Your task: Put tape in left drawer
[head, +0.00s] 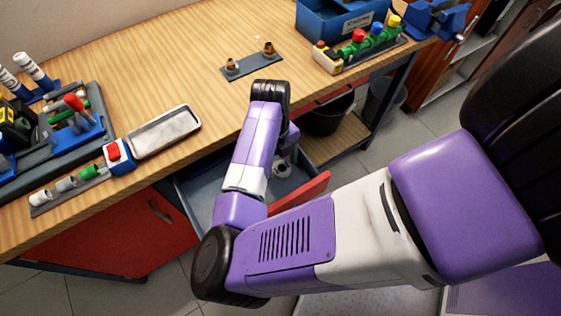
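An open drawer with a grey inside and a red front (308,196) juts out below the workbench's front edge. My gripper (290,154) points down over the drawer, just above or at the tape, and is mostly hidden behind my forearm. Its fingers cannot be made out, so I cannot tell whether it is open or shut, or whether it touches the tape.
The wooden workbench (185,72) holds an empty metal tray (165,131), a plate with brass fittings (252,62), a blue bin (338,22), a valve row (360,48) and a blue vise (437,18). A red cabinet (125,236) is at left; a black bucket (328,117) stands below.

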